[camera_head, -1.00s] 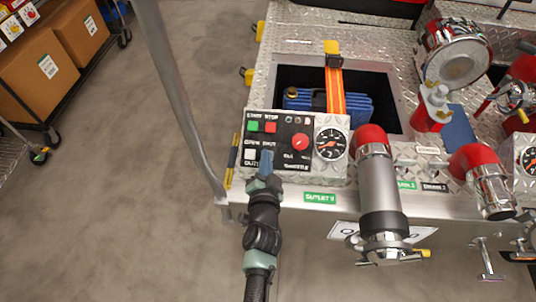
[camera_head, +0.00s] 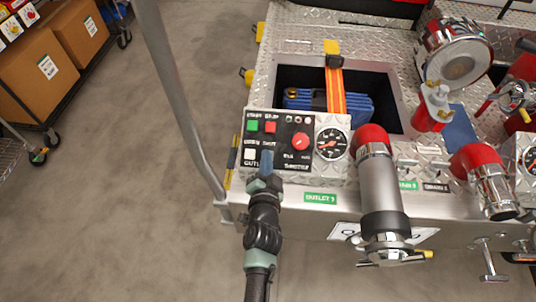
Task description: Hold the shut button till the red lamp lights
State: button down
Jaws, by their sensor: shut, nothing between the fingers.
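The black control panel (camera_head: 285,138) sits on the metal pump deck. It carries a green start button (camera_head: 253,125), a red stop button (camera_head: 270,127), a white open button (camera_head: 250,154) and a red throttle knob (camera_head: 300,141). The shut button, labelled in the row below the stop button, is hidden behind my gripper (camera_head: 266,160). My gripper is shut and empty, with its blue tip over the shut button's place; I cannot tell whether it touches. Small lamps (camera_head: 298,119) at the panel's upper right are too small to read; none shows clearly lit red.
A round gauge (camera_head: 331,143) stands right of the panel. A large outlet pipe with a red elbow (camera_head: 371,141) stands farther right. A grey rail (camera_head: 178,100) runs down at the left. The floor left of the rail is clear, with a cart of boxes (camera_head: 38,80) beyond.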

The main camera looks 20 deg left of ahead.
dwell(0.3)
jog(key=shift+s+d+r+p, duration=0.1)
jog(key=shift+s+r+p, duration=0.35)
jog(key=shift+r+p, duration=0.35)
jog(key=shift+s+d+r+p, duration=0.1)
jog(key=shift+s+r+p, duration=0.3)
jog(key=shift+r+p, duration=0.3)
jog(key=shift+s+d+r+p, duration=0.15)
jog(key=shift+s+r+p, duration=0.35)
jog(key=shift+r, duration=0.2)
jog(key=shift+s+d+r+p, duration=0.1)
jog(key=shift+s+r+p, duration=0.25)
jog(key=shift+r+p, duration=0.35)
